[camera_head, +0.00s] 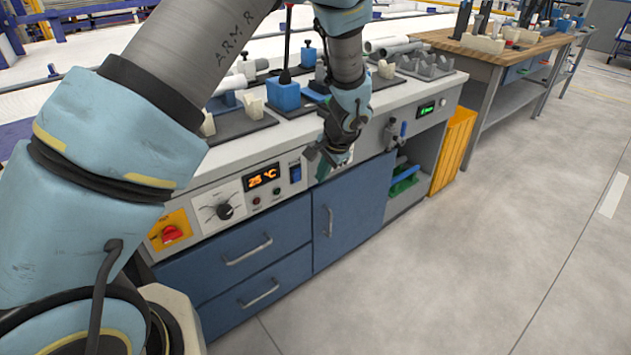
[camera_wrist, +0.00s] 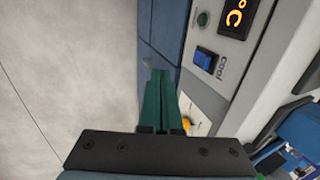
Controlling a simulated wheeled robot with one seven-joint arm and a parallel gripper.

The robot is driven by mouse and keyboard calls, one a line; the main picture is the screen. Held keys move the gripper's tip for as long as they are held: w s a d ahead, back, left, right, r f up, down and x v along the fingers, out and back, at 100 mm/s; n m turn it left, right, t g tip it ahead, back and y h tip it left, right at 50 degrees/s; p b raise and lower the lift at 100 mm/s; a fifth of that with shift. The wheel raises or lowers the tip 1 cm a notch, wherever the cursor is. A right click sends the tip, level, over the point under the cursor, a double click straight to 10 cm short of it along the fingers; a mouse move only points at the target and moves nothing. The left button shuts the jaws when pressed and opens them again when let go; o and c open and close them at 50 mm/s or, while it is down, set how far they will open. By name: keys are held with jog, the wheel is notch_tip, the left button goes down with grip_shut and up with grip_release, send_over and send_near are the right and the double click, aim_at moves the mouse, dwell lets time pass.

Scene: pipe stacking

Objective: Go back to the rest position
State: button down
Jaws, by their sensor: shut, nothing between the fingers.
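My gripper (camera_head: 328,164) hangs in front of the workbench (camera_head: 290,142), beside its front control panel, in the head view. In the wrist view the two green fingers of my gripper (camera_wrist: 160,75) lie side by side and are shut, with nothing between them. They point towards the bench's blue front. My arm comes from the left and bends down over the bench edge to the gripper.
The bench top holds a blue block (camera_head: 283,96), a grey rack (camera_head: 425,66) and pipes (camera_head: 388,45). The panel has a temperature display (camera_head: 262,177) and a red switch (camera_head: 172,234). An orange crate (camera_head: 453,150) stands right. The floor at right is clear.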

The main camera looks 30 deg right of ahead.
jog(key=shift+s+r, duration=0.3)
jog(key=shift+s, duration=0.05)
dwell(0.3)
jog(key=w+a+r+n+g+p, duration=0.1)
jog(key=w+a+r+n, duration=0.15)
jog(key=a, duration=0.35)
jog(key=w+a+r+n, duration=0.2)
jog(key=a+r, duration=0.2)
jog(key=a, duration=0.3)
jog(key=s+a+r+n, duration=0.3)
jog(key=a, duration=0.5)
jog(key=s+a+r+n+g+p, duration=0.1)
jog(key=s+a+r+n, duration=0.2)
jog(key=a, duration=0.6)
jog(key=s+a+r+n+h+p, duration=0.1)
jog(key=s+a+r+n, duration=0.3)
jog(key=a, duration=0.4)
jog(key=shift+a+r+g, duration=0.25)
jog(key=shift+r+g, duration=0.15)
jog(key=shift+r, duration=0.1)
